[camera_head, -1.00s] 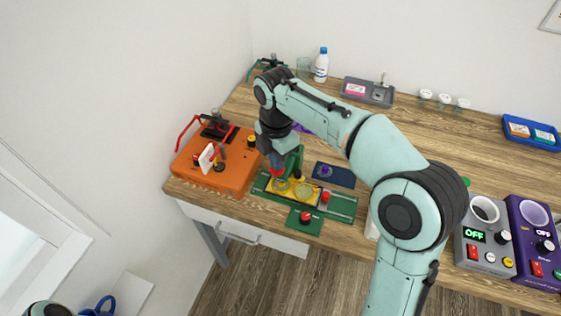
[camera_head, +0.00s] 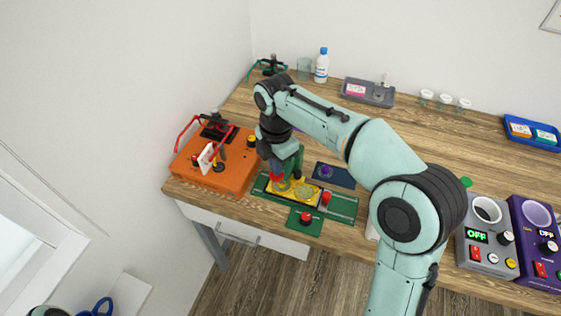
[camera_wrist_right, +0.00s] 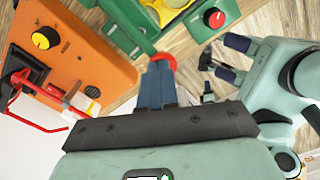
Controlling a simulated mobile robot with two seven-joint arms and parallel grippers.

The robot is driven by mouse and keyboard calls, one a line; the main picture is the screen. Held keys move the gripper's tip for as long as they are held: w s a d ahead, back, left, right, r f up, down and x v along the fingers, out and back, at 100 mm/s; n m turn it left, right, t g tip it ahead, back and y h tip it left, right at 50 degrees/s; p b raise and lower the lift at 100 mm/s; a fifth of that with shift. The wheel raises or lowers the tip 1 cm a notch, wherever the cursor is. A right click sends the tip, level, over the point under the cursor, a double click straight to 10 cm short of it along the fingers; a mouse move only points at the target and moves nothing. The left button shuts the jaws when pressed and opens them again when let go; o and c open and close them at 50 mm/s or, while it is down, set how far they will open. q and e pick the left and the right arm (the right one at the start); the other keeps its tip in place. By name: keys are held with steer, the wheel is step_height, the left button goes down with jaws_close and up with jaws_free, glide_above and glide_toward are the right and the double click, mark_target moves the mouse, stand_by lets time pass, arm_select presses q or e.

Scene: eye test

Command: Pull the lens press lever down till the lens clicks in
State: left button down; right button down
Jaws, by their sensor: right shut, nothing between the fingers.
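The lens press appears to be the green fixture with a rail base (camera_head: 340,206), a green upright (camera_head: 291,163) and a yellow plate (camera_head: 296,201) with round seats. A red knob (camera_head: 277,177), apparently on the lever end, is over the plate's left part. My right gripper (camera_head: 273,169) is shut and empty, pointing down at this knob. In the right wrist view its fingertips (camera_wrist_right: 158,68) overlap the red knob (camera_wrist_right: 167,60), which shows just beyond them; whether they touch I cannot tell. The fingers partly hide the lever.
An orange device (camera_head: 225,175) with a red handle stands close on the left. Grey (camera_head: 485,250) and purple (camera_head: 537,240) control boxes stand at the right. The middle right of the table is clear.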

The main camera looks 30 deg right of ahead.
arm_select(q)
steer(key=shift+s+f+b, duration=0.35)
steer(key=shift+f+b, duration=0.2)
steer(key=shift+f, duration=0.1)
arm_select(e)
steer(key=shift+f, duration=1.15)
steer(key=shift+r, duration=0.1)
